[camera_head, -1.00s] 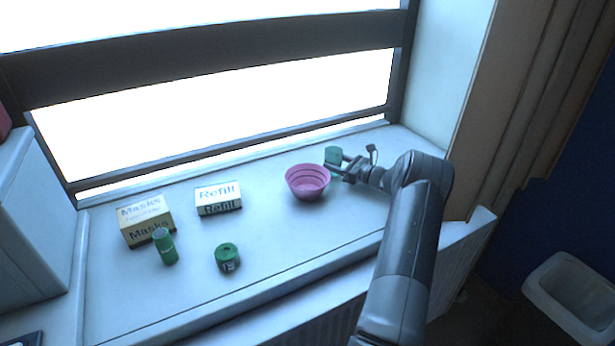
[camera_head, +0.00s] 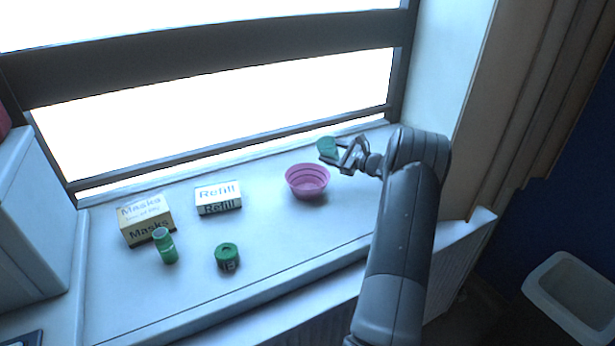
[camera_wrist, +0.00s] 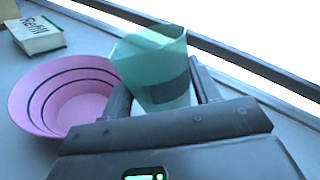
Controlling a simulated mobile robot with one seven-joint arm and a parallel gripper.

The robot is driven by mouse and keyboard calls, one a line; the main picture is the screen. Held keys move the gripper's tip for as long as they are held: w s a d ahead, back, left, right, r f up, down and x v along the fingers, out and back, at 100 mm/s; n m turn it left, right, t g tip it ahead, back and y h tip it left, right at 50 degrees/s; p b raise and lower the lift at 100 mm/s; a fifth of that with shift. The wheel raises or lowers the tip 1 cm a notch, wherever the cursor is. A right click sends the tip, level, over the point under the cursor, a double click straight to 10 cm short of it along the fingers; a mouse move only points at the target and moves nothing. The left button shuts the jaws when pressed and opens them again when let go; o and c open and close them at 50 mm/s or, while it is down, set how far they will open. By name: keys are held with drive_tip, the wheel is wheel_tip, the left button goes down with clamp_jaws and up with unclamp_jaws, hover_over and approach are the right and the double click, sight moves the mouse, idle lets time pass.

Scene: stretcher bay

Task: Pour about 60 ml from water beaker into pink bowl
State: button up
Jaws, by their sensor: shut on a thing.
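The water beaker, a green translucent cup with a darker band (camera_wrist: 152,68), is held between the fingers of my gripper (camera_wrist: 165,100). In the head view the beaker (camera_head: 327,147) is raised above the sill, behind and to the right of the pink bowl (camera_head: 307,182). My gripper (camera_head: 345,158) is shut on it. The beaker looks slightly tilted in the wrist view; its water level cannot be made out. The pink bowl also shows in the wrist view (camera_wrist: 75,100), open side up, left of the beaker, and looks empty.
On the sill (camera_head: 290,243) stand a Refill box (camera_head: 218,198), a yellow Masks box (camera_head: 147,220), a green bottle (camera_head: 165,246) and a round green container (camera_head: 227,256), all left of the bowl. The window frame (camera_head: 240,160) runs behind. The sill's front middle is clear.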

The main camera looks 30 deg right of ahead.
sight(327, 151)
drive_tip(key=shift+s+a+n, duration=0.1)
drive_tip(key=shift+a+n, duration=0.15)
drive_tip(key=shift+n, duration=0.05)
drive_tip(key=shift+s+a+r+n, duration=0.2)
drive_tip(key=shift+a+r+n, duration=0.45)
drive_tip(key=shift+r+n, duration=0.25)
drive_tip(key=shift+a+f+n+h, duration=0.1)
drive_tip(key=shift+f+n+h, duration=0.35)
drive_tip(key=shift+n, duration=0.35)
drive_tip(key=shift+r+n, duration=0.35)
drive_tip(key=shift+n, duration=0.25)
drive_tip(key=shift+s+r+n+h, duration=0.1)
drive_tip(key=shift+r+n+h, duration=0.15)
drive_tip(key=shift+r+n, duration=0.45)
drive_tip(key=shift+s+a+f+n+p, duration=0.1)
drive_tip(key=shift+a+f+n+p, duration=0.15)
drive_tip(key=shift+f+n+p, duration=0.45)
drive_tip(key=shift+s+a+r+n+h, duration=0.2)
drive_tip(key=shift+a+r+n+h, duration=0.15)
drive_tip(key=shift+a+n, duration=0.3)
